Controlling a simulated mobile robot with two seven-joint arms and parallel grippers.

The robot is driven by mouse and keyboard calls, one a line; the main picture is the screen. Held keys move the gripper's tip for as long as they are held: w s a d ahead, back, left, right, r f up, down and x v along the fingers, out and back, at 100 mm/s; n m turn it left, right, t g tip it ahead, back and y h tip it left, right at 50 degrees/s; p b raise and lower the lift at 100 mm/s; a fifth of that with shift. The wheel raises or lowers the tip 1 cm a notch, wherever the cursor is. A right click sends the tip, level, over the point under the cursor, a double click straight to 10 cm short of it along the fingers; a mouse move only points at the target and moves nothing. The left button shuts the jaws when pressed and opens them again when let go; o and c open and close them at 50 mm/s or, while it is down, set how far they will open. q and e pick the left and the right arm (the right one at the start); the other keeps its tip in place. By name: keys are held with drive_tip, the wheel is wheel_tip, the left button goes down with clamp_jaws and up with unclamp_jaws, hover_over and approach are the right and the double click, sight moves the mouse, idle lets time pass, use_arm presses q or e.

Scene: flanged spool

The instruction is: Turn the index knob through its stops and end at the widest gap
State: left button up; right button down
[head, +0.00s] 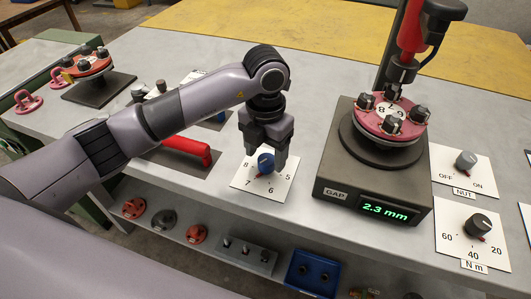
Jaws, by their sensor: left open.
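My left gripper (266,157) points down over the knob, open, with one finger on each side. I cannot tell whether the fingers touch it. The gap display (387,211) reads 2.3 mm in green on a dark stand. A red flanged spool (391,119) with several dark knobs sits on that stand. My right gripper is out of view.
A nut switch plate (466,163) and an N m dial (477,226) lie right of the stand. A red-handled tool (185,148) lies left of the knob plate. Another red flange piece (92,65) stands at the far left. A lower shelf holds small parts.

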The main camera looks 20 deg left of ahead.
use_arm(q)
drive_tip(key=shift+f, duration=0.75)
drive_tip(key=c, duration=1.1)
drive_tip(key=shift+o, duration=0.2)
